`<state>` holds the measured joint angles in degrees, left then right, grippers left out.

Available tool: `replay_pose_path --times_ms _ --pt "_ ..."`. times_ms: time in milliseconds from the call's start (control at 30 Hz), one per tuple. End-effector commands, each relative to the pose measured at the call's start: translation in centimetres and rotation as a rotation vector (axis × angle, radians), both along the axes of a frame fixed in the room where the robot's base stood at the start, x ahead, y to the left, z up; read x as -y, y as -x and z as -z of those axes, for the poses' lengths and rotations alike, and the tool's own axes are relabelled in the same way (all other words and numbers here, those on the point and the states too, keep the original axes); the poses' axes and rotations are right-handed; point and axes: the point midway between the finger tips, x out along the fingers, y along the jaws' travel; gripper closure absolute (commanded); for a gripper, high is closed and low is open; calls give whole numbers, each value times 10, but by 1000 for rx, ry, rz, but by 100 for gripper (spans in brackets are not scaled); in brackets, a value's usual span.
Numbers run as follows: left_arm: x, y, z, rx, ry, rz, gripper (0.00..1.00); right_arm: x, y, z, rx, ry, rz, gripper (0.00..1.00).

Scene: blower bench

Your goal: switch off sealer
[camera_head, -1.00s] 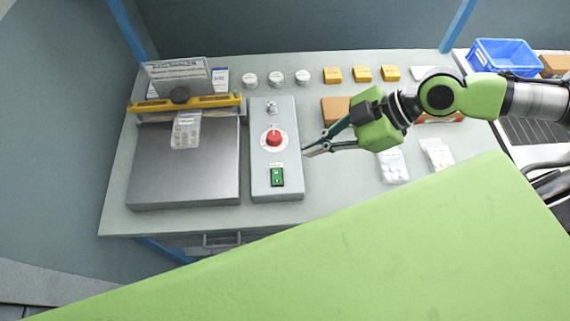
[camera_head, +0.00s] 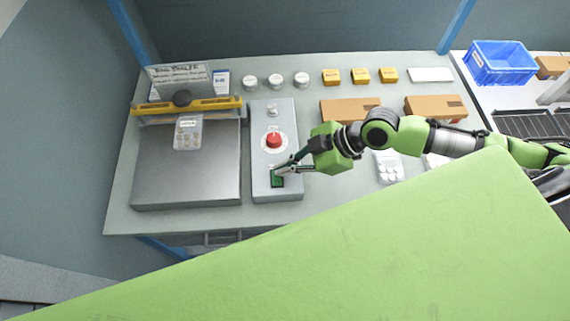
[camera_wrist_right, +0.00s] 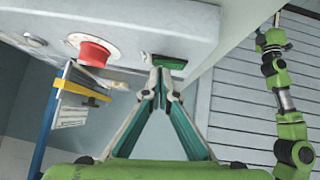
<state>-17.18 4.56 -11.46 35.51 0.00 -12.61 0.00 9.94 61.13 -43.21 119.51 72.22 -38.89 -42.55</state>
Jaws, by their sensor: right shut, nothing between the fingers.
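The sealer (camera_head: 186,160) stands at the left of the bench, a grey plate with a yellow bar (camera_head: 205,104) across its back and a small bag of items (camera_head: 187,133) under the bar. Beside it is the grey control box (camera_head: 262,189) with a red knob (camera_head: 273,141) and a green rocker switch (camera_head: 278,181). My right gripper (camera_head: 279,172) is shut and empty, its fingertips at the green switch. In the right wrist view the fingertips (camera_wrist_right: 160,72) are together beside the green switch (camera_wrist_right: 170,62); I cannot tell if they touch it. My left gripper is not in view.
White-lidded jars (camera_head: 276,81) and yellow boxes (camera_head: 360,76) line the back of the bench. Brown cartons (camera_head: 350,110) and white packs (camera_head: 388,167) lie right of the control box. A blue crate (camera_head: 502,62) stands at the far right. A green surface fills the foreground.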

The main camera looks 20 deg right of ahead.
Motion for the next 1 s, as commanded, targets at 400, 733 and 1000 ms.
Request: replay_pose_path --times_ms 400,733,1000 --pt "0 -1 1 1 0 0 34 0 -1 4 0 0 0 100" --pt "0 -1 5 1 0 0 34 1 -2 9 -3 1 0 100" --pt "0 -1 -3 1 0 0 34 -1 8 6 -6 3 -2 100"
